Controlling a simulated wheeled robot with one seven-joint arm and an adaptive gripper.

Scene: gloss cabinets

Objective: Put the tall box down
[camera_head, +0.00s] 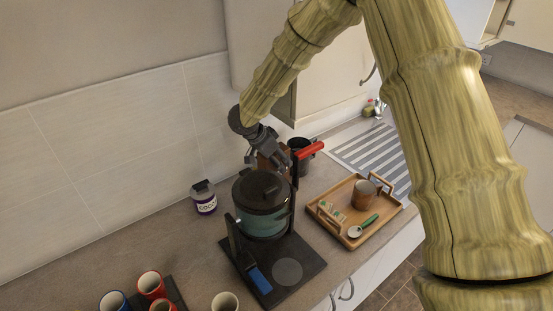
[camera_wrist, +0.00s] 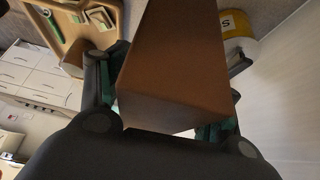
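The tall box is brown and fills the middle of the wrist view (camera_wrist: 175,70), between the two fingers. My gripper (camera_wrist: 165,110) is closed around it, with a finger on each side. In the head view my gripper (camera_head: 266,152) is behind the coffee maker, and a small brown part of the box (camera_head: 265,163) shows below it. The box's lower end is hidden there by the coffee maker, so I cannot tell whether it touches the counter.
The coffee maker (camera_head: 262,190) stands in front of my gripper. A dark pot with a red handle (camera_head: 310,150) is just to the right. A wooden tray (camera_head: 330,224) holds a cup and small items. A purple-labelled jar (camera_head: 204,198) is left; several cups stand in front.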

